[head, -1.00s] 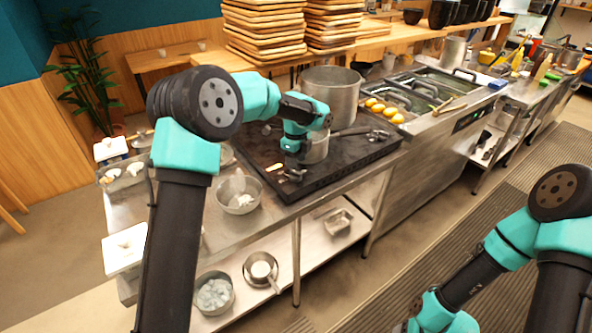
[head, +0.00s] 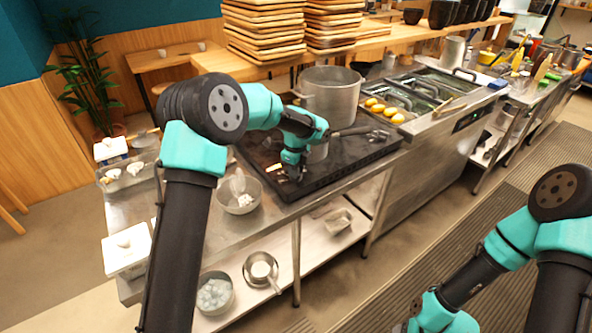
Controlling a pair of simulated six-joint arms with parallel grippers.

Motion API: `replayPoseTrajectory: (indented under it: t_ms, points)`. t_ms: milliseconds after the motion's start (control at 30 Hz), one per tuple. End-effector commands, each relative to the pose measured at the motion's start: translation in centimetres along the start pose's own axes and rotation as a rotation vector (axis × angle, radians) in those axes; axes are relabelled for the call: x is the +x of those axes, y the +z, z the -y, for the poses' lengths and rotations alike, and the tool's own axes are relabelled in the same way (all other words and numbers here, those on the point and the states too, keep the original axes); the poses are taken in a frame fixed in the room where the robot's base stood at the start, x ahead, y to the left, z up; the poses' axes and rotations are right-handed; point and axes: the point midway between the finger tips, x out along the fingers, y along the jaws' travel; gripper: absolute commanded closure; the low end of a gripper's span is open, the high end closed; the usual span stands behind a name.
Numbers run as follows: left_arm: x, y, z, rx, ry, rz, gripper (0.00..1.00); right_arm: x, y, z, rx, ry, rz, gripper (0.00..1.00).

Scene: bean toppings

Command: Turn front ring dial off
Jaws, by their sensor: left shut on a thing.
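The black stove (head: 345,161) stands on the steel counter in the head view. My left gripper (head: 291,176) points down at the stove's front left part, where the front ring dial would be. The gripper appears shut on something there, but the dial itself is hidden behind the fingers.
A large steel pot (head: 331,98) stands at the back of the stove. A steel bowl (head: 239,194) with white contents sits on the counter left of the stove. Yellow items (head: 386,112) lie on the right. The floor between counter and right arm is clear.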

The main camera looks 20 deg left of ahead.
Motion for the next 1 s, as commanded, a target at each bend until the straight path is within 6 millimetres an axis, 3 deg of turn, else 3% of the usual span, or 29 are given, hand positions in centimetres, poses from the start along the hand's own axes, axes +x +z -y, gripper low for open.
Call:
replayPoseTrajectory:
  t_ms: [133, 567, 1000]
  points:
    - [-0.02, 0.0, 0.0, 0.0, 0.0, 0.0, 1.0, 0.0, 0.0, 0.0, 0.0, 0.0, 0.0, 0.36]
    - [-0.03, 0.0, 0.0, -0.05, 0.0, 0.0, 1.0, 0.0, 0.0, 0.0, 0.0, 0.0, 0.0, 0.36]
    - [-0.04, 0.0, 0.01, -0.335, 0.0, 0.0, 1.0, 0.0, 0.0, 0.0, 0.0, 0.0, 0.0, 0.36]
